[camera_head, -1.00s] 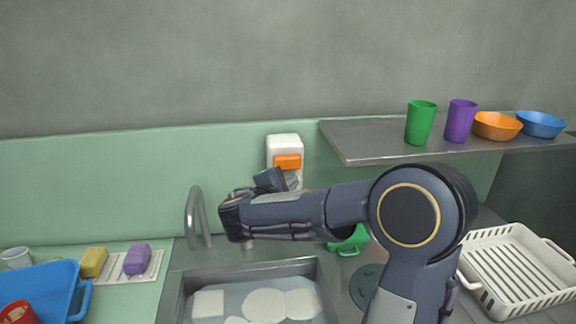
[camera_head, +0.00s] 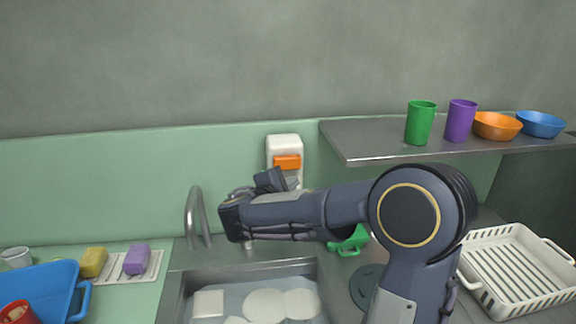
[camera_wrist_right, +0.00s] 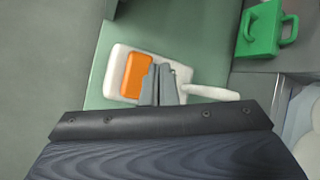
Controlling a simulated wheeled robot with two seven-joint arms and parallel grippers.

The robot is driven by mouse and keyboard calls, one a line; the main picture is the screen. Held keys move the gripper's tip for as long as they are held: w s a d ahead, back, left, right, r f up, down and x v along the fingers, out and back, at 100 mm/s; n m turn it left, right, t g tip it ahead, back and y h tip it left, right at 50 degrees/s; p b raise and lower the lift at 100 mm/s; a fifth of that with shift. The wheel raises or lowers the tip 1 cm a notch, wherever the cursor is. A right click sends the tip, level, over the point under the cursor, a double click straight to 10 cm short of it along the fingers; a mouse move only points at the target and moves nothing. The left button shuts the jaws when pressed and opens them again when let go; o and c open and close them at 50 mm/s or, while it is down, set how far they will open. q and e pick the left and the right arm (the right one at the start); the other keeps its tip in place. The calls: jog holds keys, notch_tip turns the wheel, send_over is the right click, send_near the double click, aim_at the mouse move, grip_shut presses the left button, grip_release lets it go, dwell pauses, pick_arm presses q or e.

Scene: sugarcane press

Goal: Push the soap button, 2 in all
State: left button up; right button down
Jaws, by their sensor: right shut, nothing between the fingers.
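A white soap dispenser (camera_head: 284,145) with an orange button (camera_head: 287,162) is mounted on the green wall panel above the sink. In the right wrist view the dispenser (camera_wrist_right: 116,84) lies tilted with its orange button (camera_wrist_right: 133,76) and a white spout. My right gripper (camera_wrist_right: 162,74) is shut and empty. In that view its fingertips overlap the lower edge of the button; whether they touch it I cannot tell. In the head view my right gripper (camera_head: 287,176) is just below the button, partly hidden by my wrist. My left gripper is not in view.
A metal faucet (camera_head: 196,218) stands left of my right wrist, behind the sink (camera_head: 175,296) with white dishes. A shelf (camera_head: 375,152) with cups and bowls juts out at right. A white rack (camera_head: 484,305) stands below, and a green object (camera_head: 349,241) stands behind my arm.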

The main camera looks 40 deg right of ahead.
dwell(0.3)
jog(key=s+f+m+g+y+p, duration=0.2)
jog(key=s+f+m+g+y, duration=0.2)
jog(key=s+f+m+y, duration=0.45)
jog(key=w+r+m+t+y+p, duration=0.1)
jog(key=w+r+m+t+y, duration=0.1)
jog(key=m, duration=0.7)
jog(key=w+r+m+t+y+p, duration=0.1)
jog(key=r+m+t, duration=0.4)
jog(key=m, duration=0.5)
notch_tip(320, 180, up, 2)
jog(key=shift+w+a+r+y, duration=0.25)
jog(key=shift+w+a+y, duration=0.05)
jog(key=shift+w+y, duration=0.5)
jog(key=shift+p, duration=0.35)
